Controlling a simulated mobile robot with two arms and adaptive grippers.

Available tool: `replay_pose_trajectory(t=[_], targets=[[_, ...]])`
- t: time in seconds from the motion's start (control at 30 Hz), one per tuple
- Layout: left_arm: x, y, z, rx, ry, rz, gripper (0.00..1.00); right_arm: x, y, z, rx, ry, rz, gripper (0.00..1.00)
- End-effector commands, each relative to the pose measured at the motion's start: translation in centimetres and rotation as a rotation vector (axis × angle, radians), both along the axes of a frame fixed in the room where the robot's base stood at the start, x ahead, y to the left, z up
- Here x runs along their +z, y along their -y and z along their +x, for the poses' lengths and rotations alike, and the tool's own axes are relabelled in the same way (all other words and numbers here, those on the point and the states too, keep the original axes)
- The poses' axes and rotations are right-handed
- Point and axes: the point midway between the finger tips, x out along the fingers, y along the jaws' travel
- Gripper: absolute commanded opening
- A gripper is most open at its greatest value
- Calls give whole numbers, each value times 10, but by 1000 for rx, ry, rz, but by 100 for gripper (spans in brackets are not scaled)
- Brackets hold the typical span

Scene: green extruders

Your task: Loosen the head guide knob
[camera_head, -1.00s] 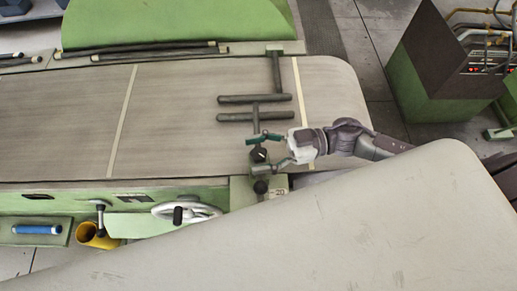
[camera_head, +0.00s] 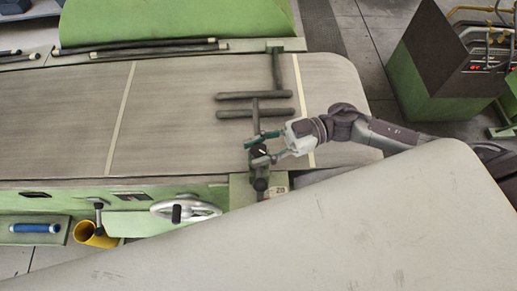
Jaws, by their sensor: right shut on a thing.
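A dark guide knob (camera_head: 258,151) sits at the near end of a dark bar-shaped guide (camera_head: 255,112) on the machine's long table (camera_head: 190,115). My right gripper (camera_head: 260,149) comes from the right, with one finger on the far side of the knob and one on the near side. It is shut on the knob, whose surface is partly hidden by the fingers. A second round dark knob (camera_head: 260,184) shows just below it, by the table's near edge. My left gripper is not in view.
A large pale surface (camera_head: 330,225) covers the lower right foreground. A handwheel (camera_head: 186,210), a yellow cup (camera_head: 95,237) and a blue-handled tool (camera_head: 35,228) are at the lower left. A green cabinet (camera_head: 420,95) with pipes stands at the upper right.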

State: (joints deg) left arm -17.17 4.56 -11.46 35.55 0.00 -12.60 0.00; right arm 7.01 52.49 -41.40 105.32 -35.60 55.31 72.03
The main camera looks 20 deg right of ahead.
Motion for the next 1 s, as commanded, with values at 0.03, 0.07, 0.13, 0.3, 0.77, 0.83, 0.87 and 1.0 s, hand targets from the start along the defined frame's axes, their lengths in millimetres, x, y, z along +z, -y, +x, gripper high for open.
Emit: replay_pose_trajectory(t=[0.03, 0.07, 0.13, 0.3, 0.77, 0.83, 0.87, 1.0], targets=[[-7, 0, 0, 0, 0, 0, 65, -3, 0, 2, 38, 5, -2, 4], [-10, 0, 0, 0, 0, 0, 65, -3, 0, 2, 62, 6, -2, 4], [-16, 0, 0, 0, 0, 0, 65, -3, 0, 2, 122, 6, -2, 4], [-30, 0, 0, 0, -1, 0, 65, -4, 0, 2, 270, 7, -1, 4], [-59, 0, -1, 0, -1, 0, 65, -2, 0, 1, 570, 2, 0, 4], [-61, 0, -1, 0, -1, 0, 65, -2, 0, 1, 594, 2, -1, 4], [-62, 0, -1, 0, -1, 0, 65, -2, 0, 1, 602, 1, 0, 4], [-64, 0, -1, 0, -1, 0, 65, -1, 0, 0, 630, 1, 0, 4]])
